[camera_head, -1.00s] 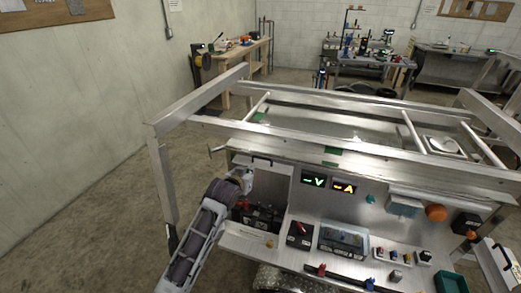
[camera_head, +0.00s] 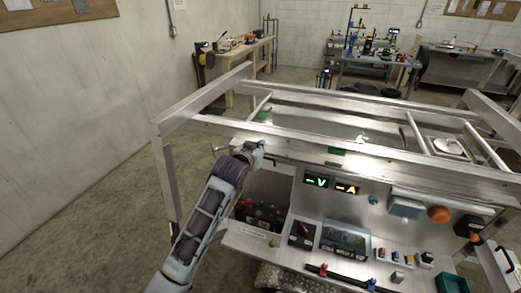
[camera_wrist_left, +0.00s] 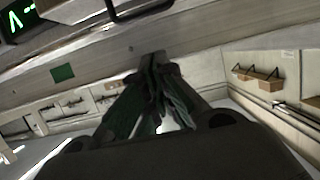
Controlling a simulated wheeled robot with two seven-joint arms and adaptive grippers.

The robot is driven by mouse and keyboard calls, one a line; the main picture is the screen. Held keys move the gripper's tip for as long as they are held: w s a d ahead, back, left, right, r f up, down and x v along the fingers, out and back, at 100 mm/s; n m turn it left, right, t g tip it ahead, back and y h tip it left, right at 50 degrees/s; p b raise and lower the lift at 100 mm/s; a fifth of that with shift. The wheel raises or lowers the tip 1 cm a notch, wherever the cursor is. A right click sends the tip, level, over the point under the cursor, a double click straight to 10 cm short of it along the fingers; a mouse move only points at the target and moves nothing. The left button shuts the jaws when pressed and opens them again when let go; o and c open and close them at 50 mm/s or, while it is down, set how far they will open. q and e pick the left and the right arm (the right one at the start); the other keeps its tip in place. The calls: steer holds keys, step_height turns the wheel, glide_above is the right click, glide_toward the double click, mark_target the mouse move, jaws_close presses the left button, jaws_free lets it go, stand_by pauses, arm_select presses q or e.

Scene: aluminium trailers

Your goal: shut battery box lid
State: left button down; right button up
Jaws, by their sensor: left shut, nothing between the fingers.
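The battery box (camera_head: 247,236) stands at the left end of the aluminium bench. Its lid (camera_head: 282,184) is raised, standing roughly upright at the back, and the dark battery (camera_head: 262,217) shows below it. My left gripper (camera_head: 256,150) is at the lid's upper left edge, partly covering it in the head view. In the left wrist view the fingers (camera_wrist_left: 158,90) are shut and empty, their tips in front of an aluminium surface. A black handle (camera_wrist_left: 140,10) shows above them there. Whether the tips touch the lid I cannot tell. My right gripper is not in view.
Aluminium frame rails (camera_head: 330,140) run just behind and above the lid. Lit meters (camera_head: 330,186) stand right of it. A clear-covered box (camera_head: 344,240) and small parts lie on the bench to the right. The floor at left is free.

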arm_select(q)
steer(key=shift+p+x, duration=0.6)
steer(key=shift+x, duration=2.5)
steer(key=x, duration=0.1)
steer(key=p+x, duration=0.1)
steer(key=shift+w+d+f, duration=0.1)
steer(key=shift+w+f, duration=0.15)
steer(key=shift+f, duration=0.2)
steer(key=shift+s+a+f+p, duration=0.2)
steer(key=shift+s+f+p, duration=0.15)
steer(key=shift+s, duration=0.25)
steer(key=shift+s+a+f+p, duration=0.2)
steer(key=shift+s+f, duration=0.2)
steer(key=shift+s, duration=0.35)
steer(key=shift+f, duration=0.1)
